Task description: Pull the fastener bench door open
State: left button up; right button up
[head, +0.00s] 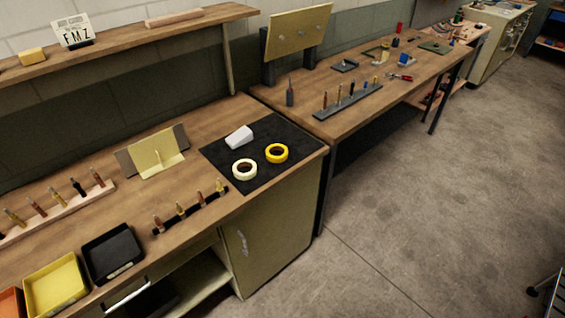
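The fastener bench (215,120) stands at the left with a wooden top. A pale olive door (262,222) is at the right end of its front, with a silver vertical handle (243,242) near the door's left edge. The door looks shut. Left of it is an open shelf space (195,285) under the bench top, with a light bar-shaped pull (128,297) in front. I cannot tell whether that pull belongs to a drawer. Neither of my grippers shows in the head view.
A black mat (225,158) with two tape rolls (277,153) and a white block lies on top. Black (113,252) and yellow (55,284) trays sit at the front edge. A second bench (350,120) stands beyond. The concrete floor (430,210) before the door is clear.

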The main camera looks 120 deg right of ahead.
aim_at(260, 240)
jog(key=z, duration=3.9)
